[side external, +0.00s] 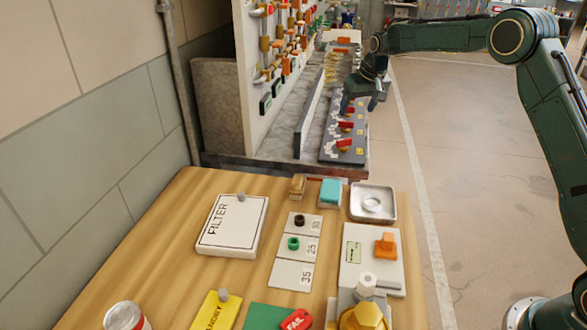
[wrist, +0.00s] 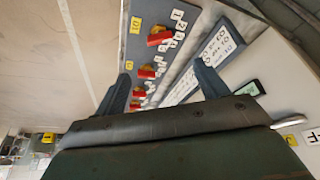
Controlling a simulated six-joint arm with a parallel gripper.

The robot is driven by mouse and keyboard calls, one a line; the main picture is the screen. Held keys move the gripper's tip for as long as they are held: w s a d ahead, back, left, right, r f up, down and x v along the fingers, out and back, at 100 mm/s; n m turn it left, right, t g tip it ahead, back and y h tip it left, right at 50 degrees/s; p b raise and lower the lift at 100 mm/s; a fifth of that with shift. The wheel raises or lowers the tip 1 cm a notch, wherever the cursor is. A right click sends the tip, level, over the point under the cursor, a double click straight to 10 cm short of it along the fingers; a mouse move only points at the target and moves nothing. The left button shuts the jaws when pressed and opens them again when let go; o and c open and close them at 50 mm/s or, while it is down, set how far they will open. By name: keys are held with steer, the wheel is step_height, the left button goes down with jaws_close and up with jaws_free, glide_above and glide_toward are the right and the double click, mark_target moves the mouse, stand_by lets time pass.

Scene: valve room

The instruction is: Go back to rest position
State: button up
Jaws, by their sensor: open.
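My gripper (side external: 366,99) is at the upper middle of the side external view, at the end of my dark green arm. It hangs above the dark valve strip (side external: 332,153) on the grey bench. In the wrist view my gripper (wrist: 163,85) has its two dark fingers spread wide apart, with nothing between them. Beyond the fingers, several valves with red handles (wrist: 159,39) stand in a row on the strip, beside white number labels. The red handles also show in the side external view (side external: 343,143). I see no contact between the fingers and the valves.
A wooden table (side external: 160,235) in front holds a FILTER box (side external: 232,224), a metal tray (side external: 373,203), number cards and a white board with an orange part (side external: 385,244). A panel with pipes and valves (side external: 270,50) rises behind the bench. The floor at right is clear.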

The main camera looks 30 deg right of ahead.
steer(key=s+a+r+n, duration=0.1)
steer(key=s+a+r, duration=0.3)
steer(key=s+r, duration=0.45)
steer(key=s+a+r, duration=0.4)
steer(key=s+r, duration=0.2)
steer(key=s, duration=0.6)
steer(key=s+a+f+n, duration=0.1)
steer(key=s+a+f, duration=0.1)
steer(key=s, duration=1)
steer(key=s+a+f+n+t+y, duration=0.1)
steer(key=s+a+f, duration=0.2)
steer(key=s, duration=1)
